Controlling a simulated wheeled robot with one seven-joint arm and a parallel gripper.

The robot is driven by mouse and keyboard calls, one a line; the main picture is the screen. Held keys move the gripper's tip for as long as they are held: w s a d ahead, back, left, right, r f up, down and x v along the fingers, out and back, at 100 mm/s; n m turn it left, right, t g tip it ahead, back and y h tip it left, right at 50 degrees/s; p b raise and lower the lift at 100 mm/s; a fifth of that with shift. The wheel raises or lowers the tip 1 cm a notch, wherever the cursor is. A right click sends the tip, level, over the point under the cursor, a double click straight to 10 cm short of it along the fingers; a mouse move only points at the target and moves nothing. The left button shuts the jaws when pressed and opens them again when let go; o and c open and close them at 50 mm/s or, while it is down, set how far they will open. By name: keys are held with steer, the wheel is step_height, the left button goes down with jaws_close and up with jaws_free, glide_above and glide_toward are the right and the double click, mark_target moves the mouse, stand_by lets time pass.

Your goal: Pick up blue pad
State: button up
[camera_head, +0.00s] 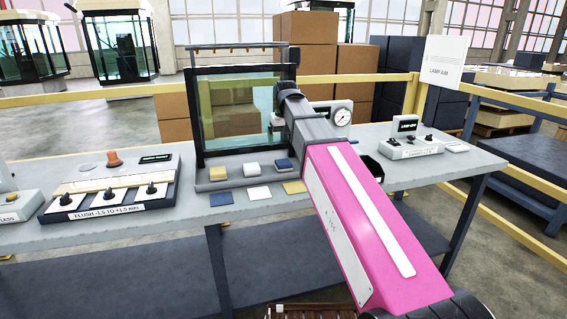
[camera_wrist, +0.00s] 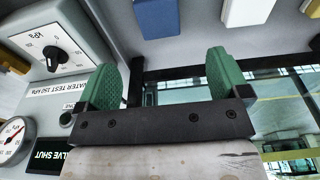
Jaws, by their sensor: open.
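A blue pad (camera_head: 284,164) sits on the grey ledge (camera_head: 240,178) below the glass panel, at the right end of a row with a white pad (camera_head: 251,170) and a yellow pad (camera_head: 217,173). A blue pad (camera_wrist: 170,15) with a pale edge shows at the top of the wrist view, beside a white pad (camera_wrist: 240,10). My gripper (camera_wrist: 165,77) has two green fingers spread wide with nothing between them. The blue pad is beyond the fingertips, apart from them. In the head view my pink arm hides the fingers.
Flat blue (camera_head: 221,199), white (camera_head: 259,192) and yellow (camera_head: 295,187) squares lie on the bench in front of the ledge. The framed glass panel (camera_head: 240,110) stands behind. A pressure gauge (camera_wrist: 12,140) and a knob box (camera_wrist: 52,55) are close on the wrist view's left.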

mark_target(284, 162)
steer(key=f, duration=0.7)
steer(key=w+f, duration=0.1)
steer(key=f, duration=0.2)
steer(key=shift+f, duration=0.25)
steer(key=c, duration=1)
